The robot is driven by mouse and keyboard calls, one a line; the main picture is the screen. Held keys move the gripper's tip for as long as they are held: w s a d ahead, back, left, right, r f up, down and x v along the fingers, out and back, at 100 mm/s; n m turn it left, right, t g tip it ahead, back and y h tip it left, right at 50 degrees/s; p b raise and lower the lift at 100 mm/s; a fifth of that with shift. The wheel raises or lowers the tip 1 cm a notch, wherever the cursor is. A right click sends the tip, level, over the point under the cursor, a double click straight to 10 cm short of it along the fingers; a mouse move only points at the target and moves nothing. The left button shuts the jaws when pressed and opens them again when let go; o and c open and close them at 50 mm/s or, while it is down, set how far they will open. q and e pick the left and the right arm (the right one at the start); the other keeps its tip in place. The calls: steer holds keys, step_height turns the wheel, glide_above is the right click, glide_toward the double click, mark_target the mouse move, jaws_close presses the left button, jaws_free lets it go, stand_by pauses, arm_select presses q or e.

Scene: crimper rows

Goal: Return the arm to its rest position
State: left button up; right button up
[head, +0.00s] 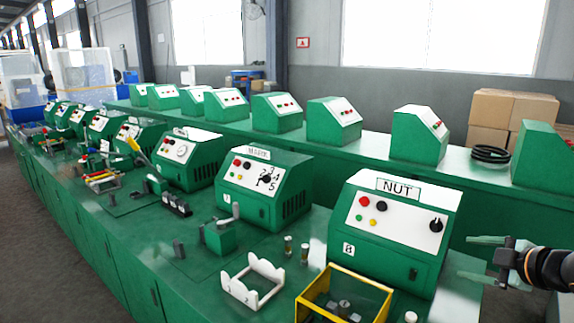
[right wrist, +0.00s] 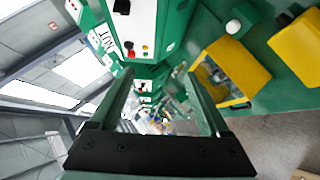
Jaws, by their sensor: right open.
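My right gripper (head: 482,258) comes in from the right edge in the head view. Its two green fingers are spread apart with nothing between them. It is in the air to the right of the green NUT machine (head: 398,228), apart from it. In the right wrist view the open fingers (right wrist: 158,100) frame the distant row of machines. My left gripper is not in view.
A yellow-framed box (head: 345,283) stands in front of the NUT machine. A white rack (head: 252,282) and the MARK machine (head: 262,187) are further left on the green bench. A black cable coil (head: 490,154) lies on the back bench, near cardboard boxes (head: 510,112).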

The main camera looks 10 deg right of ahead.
steer(key=s+a+f+g+y, duration=0.1)
steer(key=s+a+f+g, duration=0.15)
steer(key=a+f, duration=0.6)
steer(key=s+a+f+g+y, duration=0.1)
steer(key=s+a+f+y, duration=0.15)
steer(key=a+f, duration=0.6)
steer(key=s+a+f+g+y, duration=0.1)
steer(key=s+a+f, duration=0.25)
steer(key=a, duration=0.95)
steer(key=s+f+m+g+h, duration=0.4)
steer(key=s+m, duration=0.6)
steer(key=s, duration=0.4)
steer(key=w+a+f+t+y, duration=0.1)
steer(key=w+a+f+t, duration=0.1)
steer(key=f, duration=0.3)
steer(key=w+a+f+t+y, duration=0.1)
steer(key=a+f+t, duration=0.1)
steer(key=f, duration=0.4)
steer(key=shift+w+t, duration=0.4)
steer(key=shift+t, duration=0.45)
steer(key=shift+c, duration=0.4)
